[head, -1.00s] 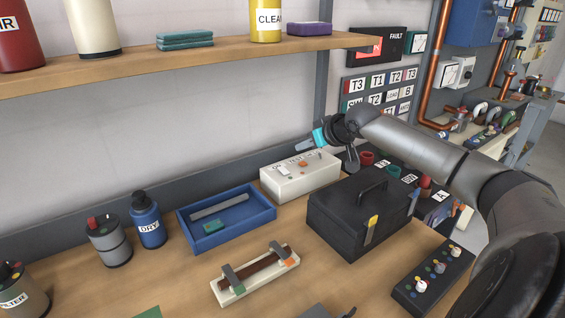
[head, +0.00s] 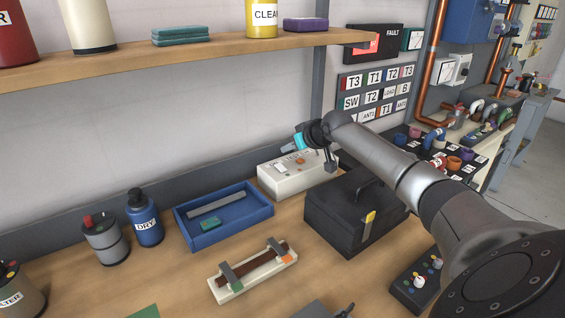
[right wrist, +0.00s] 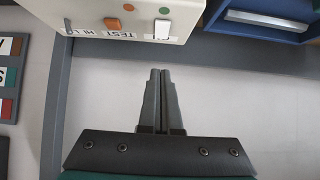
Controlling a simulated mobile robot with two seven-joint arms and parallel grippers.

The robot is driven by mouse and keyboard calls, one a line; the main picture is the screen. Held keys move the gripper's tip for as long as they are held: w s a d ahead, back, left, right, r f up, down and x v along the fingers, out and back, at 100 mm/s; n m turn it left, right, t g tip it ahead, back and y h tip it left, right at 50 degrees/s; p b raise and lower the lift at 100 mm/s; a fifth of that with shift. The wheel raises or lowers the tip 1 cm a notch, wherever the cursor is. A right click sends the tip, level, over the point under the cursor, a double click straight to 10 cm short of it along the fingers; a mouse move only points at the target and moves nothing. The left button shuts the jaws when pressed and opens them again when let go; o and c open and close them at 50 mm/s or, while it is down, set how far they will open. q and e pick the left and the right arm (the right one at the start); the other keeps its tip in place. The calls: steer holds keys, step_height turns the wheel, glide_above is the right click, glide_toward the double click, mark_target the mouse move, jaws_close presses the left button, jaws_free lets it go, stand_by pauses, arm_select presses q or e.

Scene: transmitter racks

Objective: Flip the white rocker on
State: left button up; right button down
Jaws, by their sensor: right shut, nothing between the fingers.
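The white rocker (head: 282,169) sits on the sloped top of a white switch box (head: 296,183) at the back of the bench. An orange rocker (head: 300,161) is beside it. In the right wrist view the box appears upside down at the top, with the white rocker (right wrist: 162,28), the orange rocker (right wrist: 113,23) and a green lamp (right wrist: 165,10). My right gripper (right wrist: 160,72) is shut and empty, apart from the box, with grey wall behind its fingers. In the head view its teal body is above the box's rear; the fingertips are hard to make out. My left gripper is not in view.
A black toolbox (head: 340,222) stands in front of the box, under my right arm. A blue tray (head: 240,229) is to its left. A wooden shelf (head: 200,56) runs above, and a label panel (head: 374,90) hangs on the wall.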

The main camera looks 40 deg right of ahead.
mark_target(282, 169)
steer(key=x, duration=0.3)
steer(key=shift+b, duration=0.3)
steer(key=f, duration=0.3)
steer(key=shift+w+f+b, duration=0.1)
steer(key=shift+w+b, duration=0.2)
steer(key=shift+b, duration=0.05)
steer(key=shift+f, duration=0.45)
steer(key=shift+w+f, duration=0.1)
